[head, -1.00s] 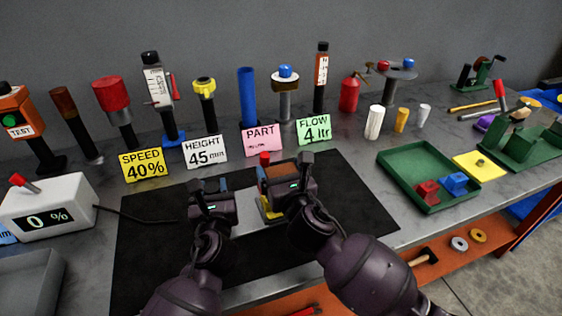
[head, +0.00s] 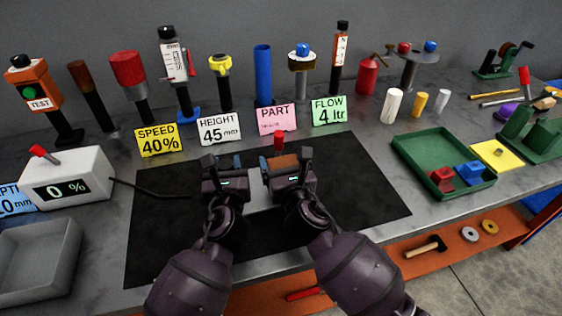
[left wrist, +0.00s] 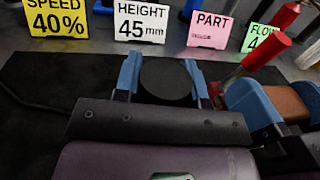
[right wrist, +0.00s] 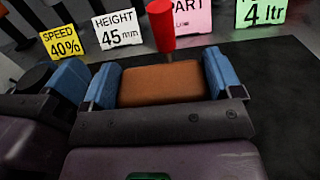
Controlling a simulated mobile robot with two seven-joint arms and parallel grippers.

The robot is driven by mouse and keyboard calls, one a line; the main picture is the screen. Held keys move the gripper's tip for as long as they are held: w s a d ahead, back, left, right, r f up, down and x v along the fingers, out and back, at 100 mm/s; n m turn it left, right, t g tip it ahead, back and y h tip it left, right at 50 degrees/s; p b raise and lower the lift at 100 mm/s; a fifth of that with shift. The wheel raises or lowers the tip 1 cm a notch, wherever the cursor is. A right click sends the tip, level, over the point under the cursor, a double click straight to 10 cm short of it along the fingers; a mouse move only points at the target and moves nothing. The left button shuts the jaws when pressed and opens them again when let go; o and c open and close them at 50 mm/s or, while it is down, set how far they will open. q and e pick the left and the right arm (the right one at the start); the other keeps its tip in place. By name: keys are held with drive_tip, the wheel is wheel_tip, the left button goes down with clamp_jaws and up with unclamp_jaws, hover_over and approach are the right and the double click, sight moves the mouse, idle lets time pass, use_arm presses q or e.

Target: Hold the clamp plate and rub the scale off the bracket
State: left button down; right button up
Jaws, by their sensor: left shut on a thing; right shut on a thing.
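My left gripper (head: 222,163) is over the black mat (head: 345,190). In the left wrist view its blue fingers are shut on a dark round piece (left wrist: 166,82), perhaps part of the clamp plate. My right gripper (head: 289,162) is close beside it on the right, shut on an orange-brown block (right wrist: 160,87). A red handle (head: 278,140) stands just behind the block; it also shows in the left wrist view (left wrist: 267,50). A grey flat surface (head: 262,196) shows between my wrists. The bracket and its scale are hidden or cannot be made out; whether the block touches it cannot be told.
Signs and upright tools line the back, including a blue tube (head: 263,75). A white box reading 0 % (head: 70,180) and a grey tray (head: 40,260) are at left. A green tray (head: 420,150) with red and blue blocks is at right. The mat's right part is clear.

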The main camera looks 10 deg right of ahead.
drive_tip(key=shift+w+d, duration=0.15)
drive_tip(key=shift+d, duration=0.55)
drive_tip(key=shift+w+d, duration=0.15)
drive_tip(key=shift+d, duration=0.55)
drive_tip(key=shift+r, duration=4.05)
use_arm(q)
drive_tip(key=c, duration=0.6)
unclamp_jaws()
drive_tip(key=shift+r, duration=0.1)
drive_tip(key=shift+f, duration=0.2)
drive_tip(key=s, duration=1.2)
drive_tip(key=shift+d+r, duration=0.15)
drive_tip(key=shift+d, duration=0.15)
drive_tip(key=shift+s, duration=0.1)
use_arm(e)
drive_tip(key=shift+s, duration=0.15)
